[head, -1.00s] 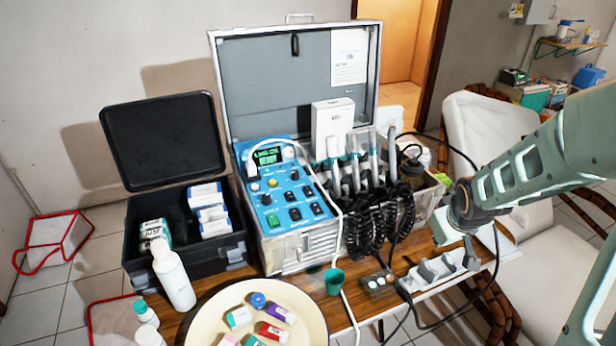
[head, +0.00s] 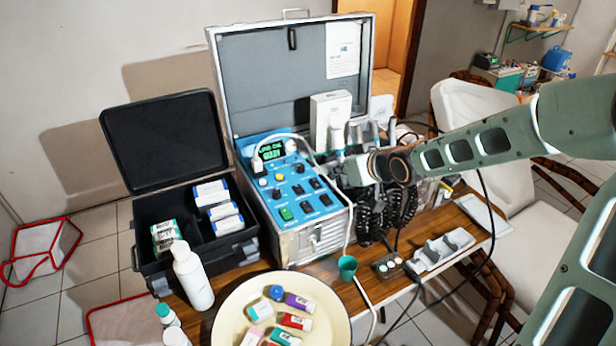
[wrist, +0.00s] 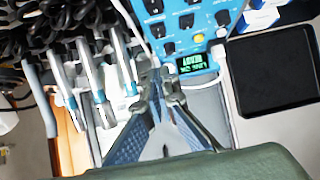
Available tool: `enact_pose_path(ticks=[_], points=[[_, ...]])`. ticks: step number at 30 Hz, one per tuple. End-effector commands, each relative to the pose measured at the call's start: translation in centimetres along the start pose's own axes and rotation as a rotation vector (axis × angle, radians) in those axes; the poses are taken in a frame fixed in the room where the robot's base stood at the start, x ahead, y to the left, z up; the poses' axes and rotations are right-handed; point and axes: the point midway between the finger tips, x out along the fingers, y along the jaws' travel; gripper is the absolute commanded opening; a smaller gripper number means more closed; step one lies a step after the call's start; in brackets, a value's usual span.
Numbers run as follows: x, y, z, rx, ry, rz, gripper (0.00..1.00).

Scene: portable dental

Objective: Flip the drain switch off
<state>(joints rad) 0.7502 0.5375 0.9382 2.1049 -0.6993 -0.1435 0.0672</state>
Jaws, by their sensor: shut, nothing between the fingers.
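The blue control panel (head: 282,200) on the open metal case carries black knobs and switches, a green switch (head: 286,214) and a lit green display (head: 271,152). I cannot read which switch is the drain one or how it is set. My gripper (head: 352,170) is just right of the panel, above the case and in front of the handpieces. In the wrist view the panel (wrist: 186,30) is at the top, partly cut off. My gripper (wrist: 160,80) shows there shut and empty, its fingertips below the panel and apart from its switches.
Handpieces (wrist: 88,78) with coiled black hoses (head: 372,215) stand close beside my gripper. A white box (head: 330,118) stands behind them.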

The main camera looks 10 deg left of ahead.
Motion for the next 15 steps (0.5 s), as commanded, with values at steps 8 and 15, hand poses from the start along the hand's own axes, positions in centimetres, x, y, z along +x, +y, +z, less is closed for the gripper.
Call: enact_pose_path(ticks=[8, 15], points=[[-0.10, -0.10, -0.64, 0.004, 0.018, -0.006, 0.00], [0.14, -0.12, -0.57, 0.004, 0.017, -0.007, 0.00]])
